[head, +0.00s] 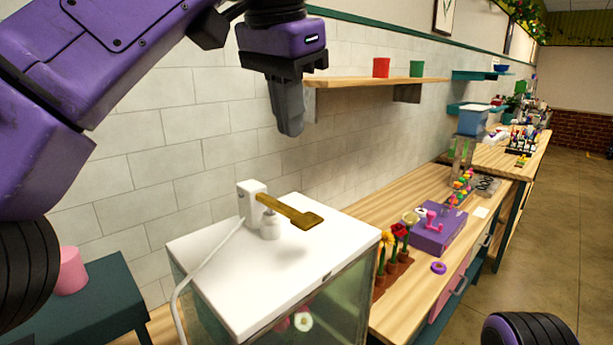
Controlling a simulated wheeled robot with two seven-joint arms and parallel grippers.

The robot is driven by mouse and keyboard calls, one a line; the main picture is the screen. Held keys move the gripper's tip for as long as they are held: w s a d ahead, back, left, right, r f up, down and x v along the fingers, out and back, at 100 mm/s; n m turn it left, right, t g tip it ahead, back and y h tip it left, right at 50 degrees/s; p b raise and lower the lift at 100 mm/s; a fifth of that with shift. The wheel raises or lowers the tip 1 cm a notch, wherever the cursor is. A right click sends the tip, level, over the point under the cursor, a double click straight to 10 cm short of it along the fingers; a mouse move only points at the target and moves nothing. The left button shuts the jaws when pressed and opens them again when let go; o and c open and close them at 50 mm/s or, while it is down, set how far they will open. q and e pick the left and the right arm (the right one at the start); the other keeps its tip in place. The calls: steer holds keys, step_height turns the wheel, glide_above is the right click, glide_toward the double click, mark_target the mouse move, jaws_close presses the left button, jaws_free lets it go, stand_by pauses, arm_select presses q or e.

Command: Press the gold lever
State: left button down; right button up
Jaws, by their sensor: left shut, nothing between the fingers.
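The gold lever (291,212) is a flat bar with a wide square end. It sticks out to the right from a white post (250,199) on the white top (215,262) of a glass-sided tank (340,310). The lever slopes slightly down toward its wide end, above the white top. My left gripper (290,130) points down, its dark fingers together and empty. In the picture it is above the lever, with a clear gap and no contact. My right gripper is not in the head view.
A wooden counter (405,305) to the right carries flowers (390,243) and a purple block (438,232) with a pink handle. A wall shelf (350,83) holds red and green cups, close to my left gripper in the picture. A pink cup (70,272) stands on a dark table at left.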

arm_select(q)
steer(key=h+b, duration=0.2)
steer(key=b, duration=0.2)
glide_toward(312, 217)
steer(key=shift+g+y, duration=0.3)
steer(key=shift+g, duration=0.1)
steer(key=x, duration=0.5)
steer(key=shift+w+d+f+b, duration=0.15)
steer(key=shift+w+d+b, duration=0.15)
steer(key=shift+w+d, duration=0.1)
steer(key=shift+a+f, duration=0.15)
steer(key=shift+f, duration=0.25)
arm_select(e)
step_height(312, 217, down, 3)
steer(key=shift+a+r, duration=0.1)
